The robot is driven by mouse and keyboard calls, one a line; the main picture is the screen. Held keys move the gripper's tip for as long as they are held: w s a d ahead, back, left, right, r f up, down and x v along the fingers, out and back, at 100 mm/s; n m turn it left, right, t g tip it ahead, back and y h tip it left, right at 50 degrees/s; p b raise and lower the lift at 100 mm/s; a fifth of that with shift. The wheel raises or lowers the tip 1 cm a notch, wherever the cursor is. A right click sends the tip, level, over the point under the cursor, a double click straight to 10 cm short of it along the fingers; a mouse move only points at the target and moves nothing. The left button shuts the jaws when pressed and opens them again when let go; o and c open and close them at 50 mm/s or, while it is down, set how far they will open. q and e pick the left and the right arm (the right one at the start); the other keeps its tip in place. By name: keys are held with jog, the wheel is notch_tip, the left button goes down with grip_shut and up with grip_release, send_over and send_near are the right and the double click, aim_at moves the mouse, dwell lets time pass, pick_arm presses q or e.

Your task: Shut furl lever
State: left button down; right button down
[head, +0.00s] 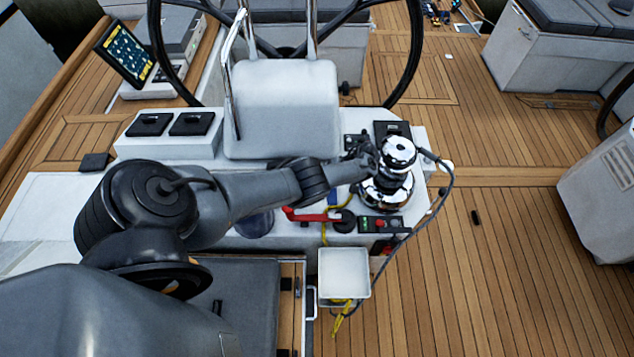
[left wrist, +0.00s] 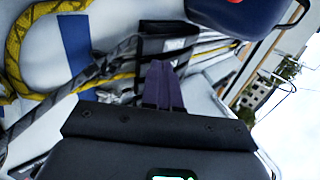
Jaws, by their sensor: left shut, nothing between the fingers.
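My left gripper (head: 365,158) is at the end of the arm from the left, over the white console, just left of the chrome winch (head: 397,153). In the left wrist view its dark fingers (left wrist: 161,85) are together and empty. They point at a black fitting (left wrist: 168,45) with a pale top, among ropes; contact cannot be told. This may be the furl lever's housing, but I cannot make out a lever or its position. A red handle (head: 308,215) lies nearer, below my forearm. My forearm hides part of the console. My right gripper is not in view.
A grey rope (head: 447,180) loops off the winch's right side. A switch panel (head: 380,224) and white bin (head: 343,272) are nearer. The steering wheel (head: 415,50) stands behind. Yellow rope (left wrist: 20,50) and a dark blue object (left wrist: 240,15) show in the wrist view. Right deck is mostly clear.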

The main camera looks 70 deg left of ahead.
pick_arm(q)
jog(key=w+d+r+b, duration=0.2)
jog(key=w, duration=0.3)
jog(key=shift+w+r, duration=0.25)
jog(key=shift+r, duration=0.15)
jog(key=shift+d+f, duration=0.1)
jog(key=shift+d, duration=0.05)
